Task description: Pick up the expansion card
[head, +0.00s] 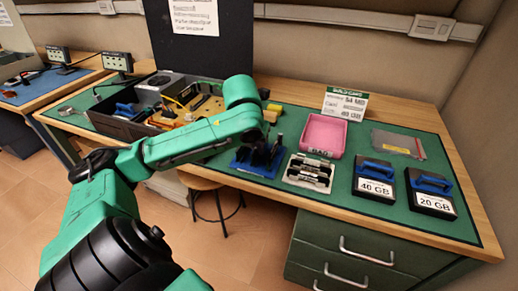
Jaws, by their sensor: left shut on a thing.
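My left arm reaches in from the left over the green mat. Its gripper (262,149) points down at the blue holder (243,168) near the front edge of the bench. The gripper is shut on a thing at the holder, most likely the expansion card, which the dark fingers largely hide. I cannot tell whether the card is still seated in the holder or clear of it. My right gripper is not in view.
Right of the holder are a light rack with dark modules (309,172), a pink tray (323,135) and two drives labelled 40 GB (374,187) and 20 GB (432,201). An open computer case (115,121) stands left behind my arm. A build card (344,104) stands behind.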

